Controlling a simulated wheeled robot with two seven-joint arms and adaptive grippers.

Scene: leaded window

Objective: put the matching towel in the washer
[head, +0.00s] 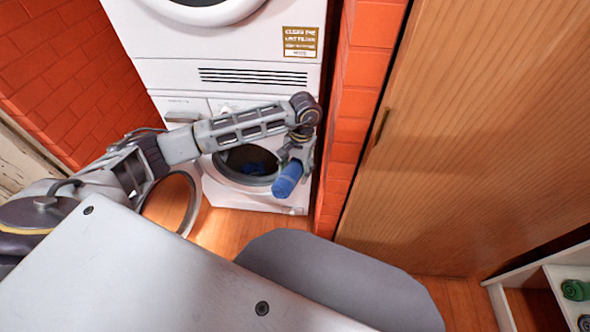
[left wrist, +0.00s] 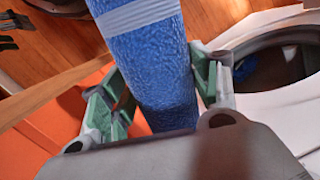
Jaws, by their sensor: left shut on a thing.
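My left gripper (head: 297,160) is shut on a rolled blue towel (head: 287,179) with a pale band around it. In the left wrist view the blue towel (left wrist: 150,60) lies between the green-padded fingers of the left gripper (left wrist: 160,95). The washer (head: 258,200) is the lower white machine, with its round door (head: 190,205) swung open to the left. The towel is held in front of the right side of the washer's opening (head: 245,160). Something blue shows inside the dark drum, also in the left wrist view (left wrist: 243,70). My right gripper is not in view.
A second white machine (head: 250,48) is stacked above the washer. A red brick wall (head: 350,110) and a wooden door (head: 480,130) stand to the right. A white shelf (head: 505,303) at lower right holds a green rolled towel (head: 576,290) and a grey roll (head: 585,323).

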